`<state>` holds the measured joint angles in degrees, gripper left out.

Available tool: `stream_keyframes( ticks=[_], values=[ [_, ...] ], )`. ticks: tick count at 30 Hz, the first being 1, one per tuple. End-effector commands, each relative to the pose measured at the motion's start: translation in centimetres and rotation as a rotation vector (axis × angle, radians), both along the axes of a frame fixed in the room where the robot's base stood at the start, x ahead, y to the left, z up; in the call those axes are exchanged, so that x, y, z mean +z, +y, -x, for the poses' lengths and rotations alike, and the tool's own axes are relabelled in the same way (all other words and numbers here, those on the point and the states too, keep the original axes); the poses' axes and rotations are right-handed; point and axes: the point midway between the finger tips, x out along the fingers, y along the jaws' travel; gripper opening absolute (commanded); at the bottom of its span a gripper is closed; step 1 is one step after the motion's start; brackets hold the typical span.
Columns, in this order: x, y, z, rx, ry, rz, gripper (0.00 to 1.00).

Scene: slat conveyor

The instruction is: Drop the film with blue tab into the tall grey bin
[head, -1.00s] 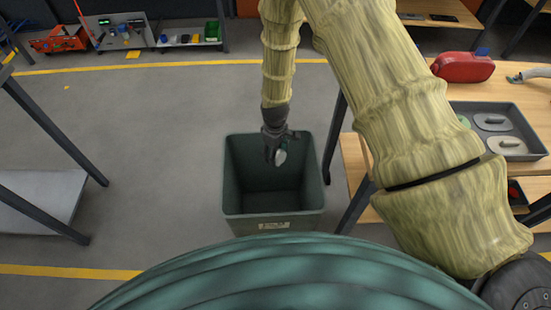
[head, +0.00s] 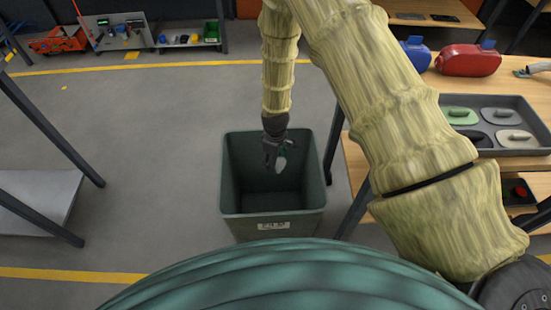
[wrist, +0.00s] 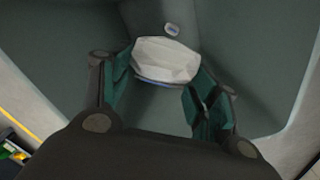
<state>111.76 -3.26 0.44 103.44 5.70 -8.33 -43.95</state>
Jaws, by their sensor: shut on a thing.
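The tall grey bin (head: 273,226) is an open, square, dark grey-green bin on the floor, with a pale label on its front. My gripper (head: 275,157) hangs over its mouth, pointing down. It is shut on a pale, crumpled film (head: 282,164). In the wrist view the film (wrist: 166,62) is whitish with a blue strip along its near edge, between the two green-padded fingers of my gripper (wrist: 160,88). A small pale piece with a bluish middle (wrist: 172,29) shows beyond the film; I cannot tell whether it is attached. The bin walls (wrist: 240,35) surround the view.
To the right, a wooden table (head: 500,82) bears a red can (head: 468,60), a blue can (head: 417,55) and a grey tray (head: 540,150) of lidded compartments. A grey shelf (head: 40,198) stands left. Floor (head: 150,130) left of the bin is clear.

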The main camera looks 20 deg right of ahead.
Motion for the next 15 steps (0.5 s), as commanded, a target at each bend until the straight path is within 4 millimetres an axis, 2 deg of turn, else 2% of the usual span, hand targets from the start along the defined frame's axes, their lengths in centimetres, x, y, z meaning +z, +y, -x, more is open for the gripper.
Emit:
stream_keyframes(
  ticks=[6,7,10,11,15],
  values=[
    [0.00,0.01,-0.01,0.000,0.000,0.000,0.49],
    [0.00,0.01,-0.01,0.000,0.000,0.000,0.64],
    [0.00,0.01,0.01,0.000,0.000,0.000,0.82],
    [0.00,0.01,0.01,0.000,0.000,0.000,0.86],
    [-0.01,0.01,0.01,0.000,0.000,0.000,0.86]
  ],
)
